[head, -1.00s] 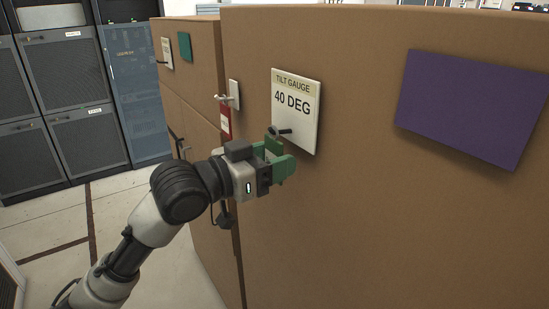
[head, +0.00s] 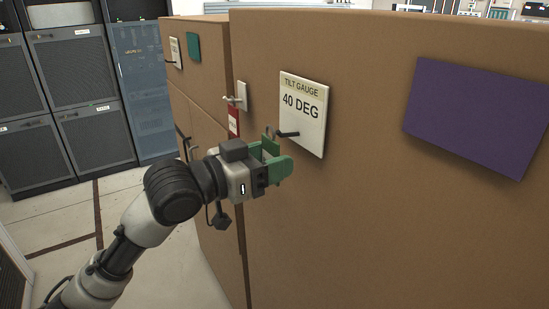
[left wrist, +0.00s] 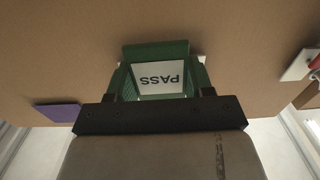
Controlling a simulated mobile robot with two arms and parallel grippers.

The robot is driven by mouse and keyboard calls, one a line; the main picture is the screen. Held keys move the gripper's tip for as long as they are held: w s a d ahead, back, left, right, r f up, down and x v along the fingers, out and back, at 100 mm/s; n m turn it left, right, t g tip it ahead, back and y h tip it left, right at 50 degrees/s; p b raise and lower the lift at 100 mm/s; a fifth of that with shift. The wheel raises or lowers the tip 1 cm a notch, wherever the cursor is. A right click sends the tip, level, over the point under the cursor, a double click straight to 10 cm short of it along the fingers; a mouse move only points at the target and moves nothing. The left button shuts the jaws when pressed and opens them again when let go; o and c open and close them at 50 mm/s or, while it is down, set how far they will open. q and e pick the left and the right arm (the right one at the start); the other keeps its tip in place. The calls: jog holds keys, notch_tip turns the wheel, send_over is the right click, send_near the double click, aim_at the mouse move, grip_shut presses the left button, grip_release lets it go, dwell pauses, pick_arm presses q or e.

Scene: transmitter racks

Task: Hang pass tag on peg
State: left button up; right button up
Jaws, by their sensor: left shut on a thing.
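The pass tag (left wrist: 158,79) shows in the left wrist view as a white face with "PASS" upside down, between green parts of my left gripper (left wrist: 160,84). In the head view the left gripper (head: 275,161) is shut on the tag, just left of and below the peg. A small dark loop (head: 268,132) rises above the green parts, close to the peg's tip; I cannot tell whether they touch. The dark peg (head: 288,134) sticks out from the lower part of the white "TILT GAUGE 40 DEG" board (head: 305,108). My right gripper is not in view.
The brown cabinet face (head: 400,230) stands close behind the gripper. A purple panel (head: 478,115) is at right. A white plate with a lever (head: 242,97) and a red tag (head: 233,122) are left of the board. Dark racks (head: 85,110) stand far left.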

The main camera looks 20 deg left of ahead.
pick_arm(q)
jog(key=shift+b+v, duration=0.5)
jog(key=shift+v, duration=1.7)
